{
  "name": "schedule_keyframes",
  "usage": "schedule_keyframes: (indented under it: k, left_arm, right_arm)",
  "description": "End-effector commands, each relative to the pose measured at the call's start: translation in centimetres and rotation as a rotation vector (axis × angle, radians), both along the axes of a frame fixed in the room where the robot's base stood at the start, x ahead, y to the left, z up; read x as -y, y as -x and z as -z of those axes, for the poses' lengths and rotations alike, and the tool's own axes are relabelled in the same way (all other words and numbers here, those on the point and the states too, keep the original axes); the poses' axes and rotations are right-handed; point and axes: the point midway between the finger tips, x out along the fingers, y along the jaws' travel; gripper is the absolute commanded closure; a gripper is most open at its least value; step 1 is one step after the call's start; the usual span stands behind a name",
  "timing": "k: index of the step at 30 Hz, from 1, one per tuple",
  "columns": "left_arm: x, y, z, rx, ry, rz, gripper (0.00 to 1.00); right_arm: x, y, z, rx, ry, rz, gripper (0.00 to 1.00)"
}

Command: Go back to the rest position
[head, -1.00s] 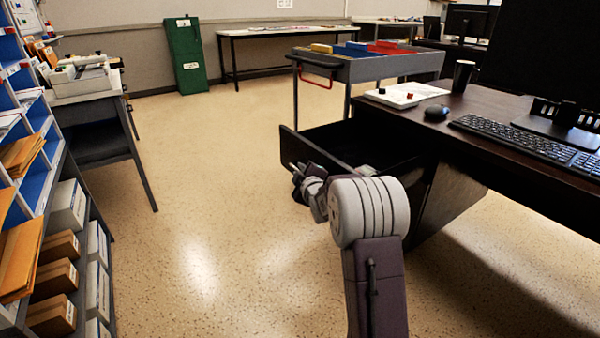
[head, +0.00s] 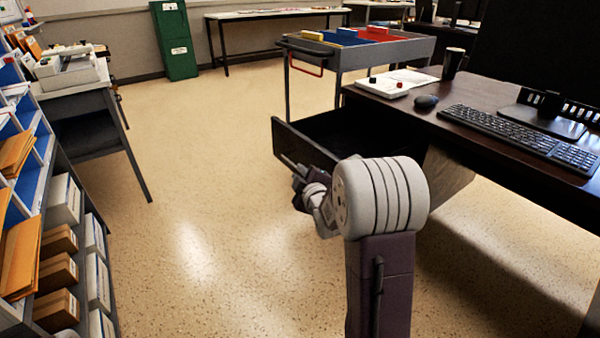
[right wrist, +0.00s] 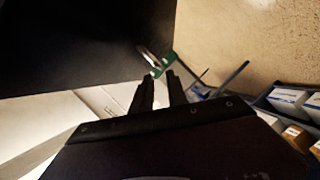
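My right gripper (head: 284,160) is at the left of my right arm, in front of the open desk drawer (head: 290,146) in the head view. In the right wrist view its two dark fingers (right wrist: 161,77) stand a small gap apart, with nothing seen held between them. The dark panel at the upper left of that view lies close to the fingers.
The dark desk (head: 480,105) with keyboard (head: 520,134), mouse (head: 426,101) and cup (head: 453,63) is at the right. A cart (head: 350,60) stands behind the drawer. Shelves with boxes (head: 58,243) line the left. The floor (head: 190,200) between is clear.

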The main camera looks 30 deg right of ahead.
Motion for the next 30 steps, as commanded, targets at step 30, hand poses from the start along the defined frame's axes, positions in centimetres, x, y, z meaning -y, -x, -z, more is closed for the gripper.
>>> schedule_keyframes:
  k: [30]
  left_arm:
    - [0.0,0.0,-7.0,0.000,0.000,0.000,1.00]
  right_arm:
    - [-17.6,14.5,5.7,-0.717,-0.607,0.118,0.81]
